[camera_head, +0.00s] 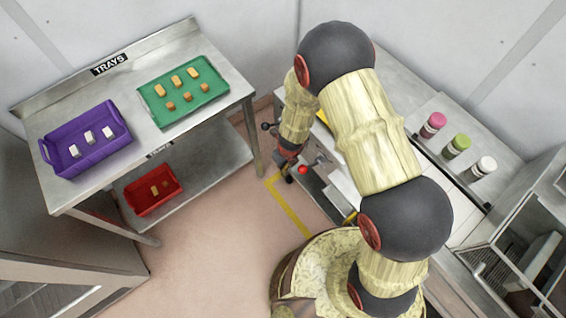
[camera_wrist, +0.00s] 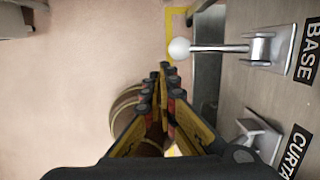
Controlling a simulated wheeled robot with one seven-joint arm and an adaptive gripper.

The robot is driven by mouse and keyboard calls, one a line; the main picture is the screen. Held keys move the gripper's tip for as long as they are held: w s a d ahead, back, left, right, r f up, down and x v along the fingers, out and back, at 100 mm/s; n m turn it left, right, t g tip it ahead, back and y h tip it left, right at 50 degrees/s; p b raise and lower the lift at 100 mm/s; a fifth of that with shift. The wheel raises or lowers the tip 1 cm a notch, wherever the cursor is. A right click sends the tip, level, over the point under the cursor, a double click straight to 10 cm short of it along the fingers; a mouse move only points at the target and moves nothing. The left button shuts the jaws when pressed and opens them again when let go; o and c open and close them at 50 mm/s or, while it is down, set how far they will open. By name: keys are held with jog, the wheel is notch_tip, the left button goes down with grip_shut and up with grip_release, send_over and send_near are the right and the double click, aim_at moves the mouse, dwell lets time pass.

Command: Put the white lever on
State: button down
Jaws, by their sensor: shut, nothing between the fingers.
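The white lever (camera_wrist: 180,48) shows in the wrist view as a white ball on a metal rod. The rod runs left from a metal bracket beside a label reading BASE (camera_wrist: 308,50). My gripper (camera_wrist: 165,72) is shut and empty, its tips just below and left of the ball in the picture, with a small gap in the view. In the head view my gripper end (camera_head: 288,168) is beside the machine's front edge; I cannot make out the white ball there.
A second bracket (camera_wrist: 258,138) stands by a partly cut-off CURTA label (camera_wrist: 295,152). In the head view a red button (camera_head: 303,170) and a black knob (camera_head: 266,126) are near my gripper. A steel table at left holds a purple tray (camera_head: 72,172) and a green tray (camera_head: 160,119).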

jog(key=shift+d, duration=0.1)
jog(key=shift+r+p, duration=0.8)
jog(key=shift+p, duration=0.05)
jog(key=shift+s, duration=0.1)
